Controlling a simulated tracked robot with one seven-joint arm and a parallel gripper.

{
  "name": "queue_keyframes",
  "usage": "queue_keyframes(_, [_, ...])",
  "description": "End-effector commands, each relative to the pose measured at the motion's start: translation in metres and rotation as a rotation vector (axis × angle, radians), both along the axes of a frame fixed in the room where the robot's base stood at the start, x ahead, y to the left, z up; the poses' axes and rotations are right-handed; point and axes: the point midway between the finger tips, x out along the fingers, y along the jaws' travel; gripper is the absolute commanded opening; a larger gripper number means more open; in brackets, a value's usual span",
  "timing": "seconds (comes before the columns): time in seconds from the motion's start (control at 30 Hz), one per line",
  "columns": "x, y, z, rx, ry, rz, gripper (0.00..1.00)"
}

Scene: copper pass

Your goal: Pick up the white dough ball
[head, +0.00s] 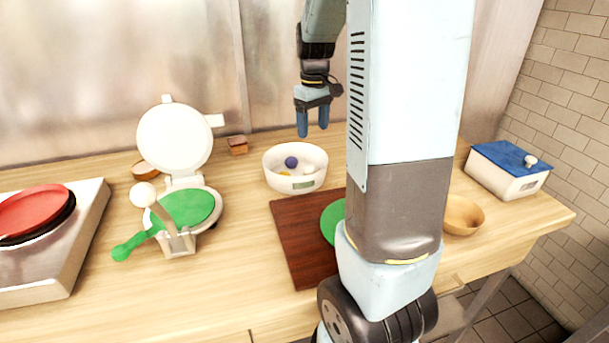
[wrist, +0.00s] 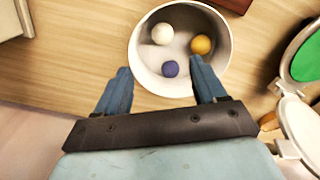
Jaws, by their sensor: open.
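The white dough ball (wrist: 162,34) lies in a white bowl (wrist: 139,62) with a purple ball (wrist: 170,69) and a yellow-orange ball (wrist: 201,44). In the head view the bowl (head: 295,186) stands behind the board, with the purple ball (head: 291,161) showing; the white ball is hard to tell from the bowl there. My gripper (head: 313,131) is open and empty, above and behind the bowl, fingers pointing down. In the wrist view my gripper (wrist: 160,64) has its right fingertip overlapping the bowl's near rim and its left one outside it.
A press (head: 175,138) with a green disc stands left of the bowl, a small wooden block (head: 237,145) behind. A brown board (head: 293,240) lies in front. A burner with a red pan (head: 35,212) is far left. A wooden bowl (head: 462,215) and blue-lidded box (head: 508,172) are right.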

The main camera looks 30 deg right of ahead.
Motion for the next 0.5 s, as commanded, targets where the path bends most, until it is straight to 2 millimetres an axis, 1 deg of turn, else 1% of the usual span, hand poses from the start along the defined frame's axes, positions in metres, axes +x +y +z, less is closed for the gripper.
queue_keyframes(0.17, [0.003,-0.003,-0.012,-0.001,0.009,0.005,0.7])
queue_keyframes(0.5, [0.002,-0.002,-0.068,-0.001,0.01,0.005,0.7])
